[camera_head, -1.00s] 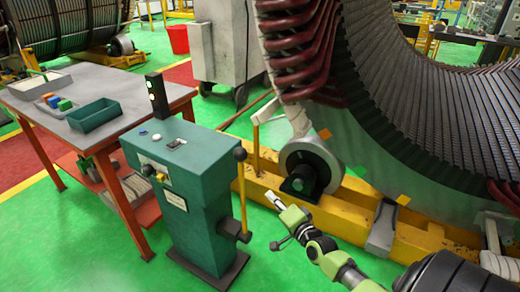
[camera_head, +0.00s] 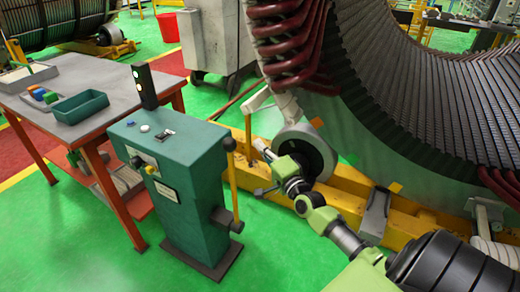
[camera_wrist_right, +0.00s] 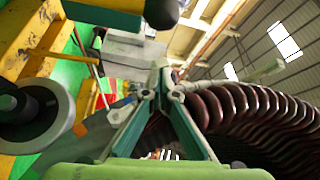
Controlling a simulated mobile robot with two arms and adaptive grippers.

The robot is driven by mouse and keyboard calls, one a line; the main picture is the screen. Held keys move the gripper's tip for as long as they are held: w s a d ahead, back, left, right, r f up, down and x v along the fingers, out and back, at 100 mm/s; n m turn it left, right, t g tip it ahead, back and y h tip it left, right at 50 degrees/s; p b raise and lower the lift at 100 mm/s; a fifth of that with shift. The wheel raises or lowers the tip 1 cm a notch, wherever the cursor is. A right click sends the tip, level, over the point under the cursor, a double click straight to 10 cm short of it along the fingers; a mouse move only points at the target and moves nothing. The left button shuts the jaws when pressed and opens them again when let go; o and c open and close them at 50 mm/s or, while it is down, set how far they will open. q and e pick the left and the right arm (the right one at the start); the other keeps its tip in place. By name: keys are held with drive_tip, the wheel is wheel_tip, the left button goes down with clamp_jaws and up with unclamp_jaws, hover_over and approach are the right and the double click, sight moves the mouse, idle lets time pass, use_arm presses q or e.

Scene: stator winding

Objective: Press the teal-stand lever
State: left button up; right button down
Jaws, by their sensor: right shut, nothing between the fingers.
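The teal stand (camera_head: 185,185) is upright on the green floor, left of centre in the head view. Its yellow lever (camera_head: 233,178) rises along its right side to a dark knob (camera_head: 229,144). In the wrist view, a dark round knob (camera_wrist_right: 162,12) at the top edge looks like the lever's. My right gripper (camera_head: 261,147) is shut and empty, just right of the lever's upper end, apparently apart from it. Its fingertips (camera_wrist_right: 165,85) meet in the wrist view. My left gripper is not in view.
A table (camera_head: 120,88) with a teal tray (camera_head: 80,106) stands left of the stand. A signal post (camera_head: 144,86) with lit lamps rises from the stand. The large stator (camera_head: 400,130) and its yellow base (camera_head: 345,190) are close behind my right arm.

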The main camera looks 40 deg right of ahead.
drive_tip(key=w+a+p, duration=0.1)
drive_tip(key=w+a, duration=0.2)
drive_tip(key=w, duration=0.3)
drive_tip(key=shift+p, duration=0.35)
drive_tip(key=shift+s+f, duration=0.1)
drive_tip(key=s+a+f+n, duration=0.1)
drive_tip(key=s+a, duration=0.2)
drive_tip(key=a, duration=0.4)
drive_tip(key=s+a+f+n+t, duration=0.1)
drive_tip(key=s+a+f, duration=0.1)
drive_tip(key=a, duration=0.5)
drive_tip(key=s+a+f+n, duration=0.1)
drive_tip(key=s+a+f, duration=0.1)
drive_tip(key=s+a, duration=0.2)
drive_tip(key=a, duration=0.3)
drive_tip(key=shift+a+t+y+b, duration=0.3)
drive_tip(key=shift+a, duration=0.1)
